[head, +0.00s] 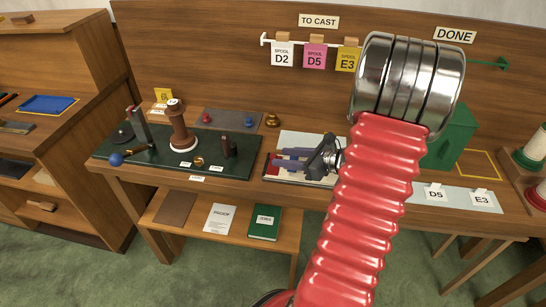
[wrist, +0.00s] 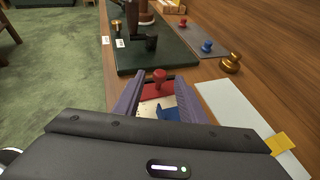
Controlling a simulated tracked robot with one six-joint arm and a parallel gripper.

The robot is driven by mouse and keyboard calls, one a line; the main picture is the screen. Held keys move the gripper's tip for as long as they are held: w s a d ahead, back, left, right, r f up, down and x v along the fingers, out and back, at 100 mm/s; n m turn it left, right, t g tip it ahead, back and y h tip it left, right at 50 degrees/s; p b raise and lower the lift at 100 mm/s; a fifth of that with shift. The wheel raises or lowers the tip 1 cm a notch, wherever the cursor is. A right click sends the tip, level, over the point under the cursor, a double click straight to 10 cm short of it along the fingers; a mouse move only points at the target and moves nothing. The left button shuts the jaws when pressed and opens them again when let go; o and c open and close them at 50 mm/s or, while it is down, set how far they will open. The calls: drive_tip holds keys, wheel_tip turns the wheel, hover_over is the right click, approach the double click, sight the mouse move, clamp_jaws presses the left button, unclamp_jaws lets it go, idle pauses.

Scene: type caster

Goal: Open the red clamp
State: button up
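The red clamp shows in the wrist view as a red knob (wrist: 160,77) on a red bar (wrist: 158,91), at the far end of a pale mould block (wrist: 150,107). In the head view a bit of the red bar (head: 269,164) shows left of my gripper; the rest is largely hidden by the fingers. My gripper (wrist: 155,80) has its two purple fingers spread, with the knob visible between their tips; I cannot tell whether they touch it. In the head view my gripper (head: 277,160) reaches left, low over the block. A blue part (wrist: 167,113) lies nearer the palm.
A dark green mat (head: 225,165) with a brown post (head: 180,130) and a lever lies left. A grey plate (head: 230,118) with red and blue knobs and a brass knob (head: 272,120) lie behind. A green box (head: 455,135) stands right. A white sheet (wrist: 235,112) lies beside the block.

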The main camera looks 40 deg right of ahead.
sight(275, 157)
drive_tip(key=shift+x, duration=2.6)
clamp_jaws()
drive_tip(key=shift+a, duration=0.15)
